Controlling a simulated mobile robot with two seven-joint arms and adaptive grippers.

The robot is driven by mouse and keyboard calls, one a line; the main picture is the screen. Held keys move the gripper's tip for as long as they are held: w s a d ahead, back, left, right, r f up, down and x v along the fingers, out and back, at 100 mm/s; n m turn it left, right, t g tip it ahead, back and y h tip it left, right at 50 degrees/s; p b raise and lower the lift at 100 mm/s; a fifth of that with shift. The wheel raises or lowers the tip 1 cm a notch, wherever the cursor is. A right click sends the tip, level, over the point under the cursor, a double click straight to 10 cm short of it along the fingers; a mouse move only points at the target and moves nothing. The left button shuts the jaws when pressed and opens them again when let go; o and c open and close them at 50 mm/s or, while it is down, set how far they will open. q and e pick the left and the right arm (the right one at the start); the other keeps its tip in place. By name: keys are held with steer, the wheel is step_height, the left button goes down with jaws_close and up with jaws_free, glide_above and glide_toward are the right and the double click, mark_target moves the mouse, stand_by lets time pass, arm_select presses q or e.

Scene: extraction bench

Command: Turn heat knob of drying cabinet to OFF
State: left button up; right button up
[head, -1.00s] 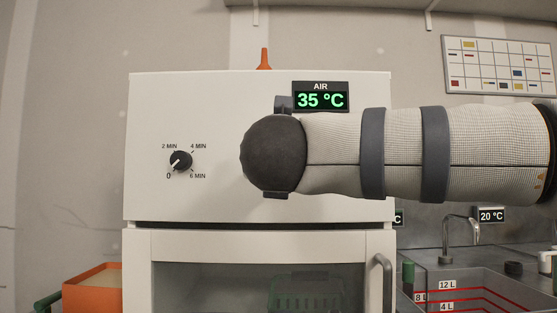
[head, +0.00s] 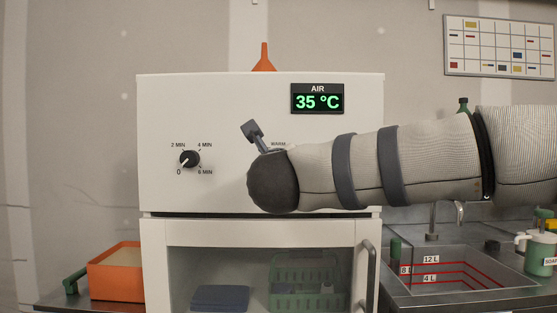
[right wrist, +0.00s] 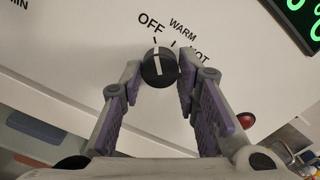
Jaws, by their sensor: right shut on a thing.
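The drying cabinet (head: 225,98) is a white box with a glazed door below its panel. The heat knob (right wrist: 159,65) is black with a white pointer line, seen in the right wrist view under the labels OFF, WARM and HOT. Its line points about at the OFF mark. My right gripper (right wrist: 161,74) is shut on this knob, one finger on each side. In the head view my right arm and wrist hide the knob; only a tilted dark part of the gripper and the WARM label show. My left gripper is not in view.
A timer knob (head: 189,159) at 0 is on the panel's left, and an AIR display (head: 317,98) reads 35 °C. A red round part (right wrist: 246,120) is near the right finger. An orange funnel (head: 264,60) stands on top. A sink (head: 460,270) is at right.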

steer(key=shift+r, duration=0.1)
stand_by(0.3)
steer(key=o, duration=1.2)
steer(key=s, duration=1.2)
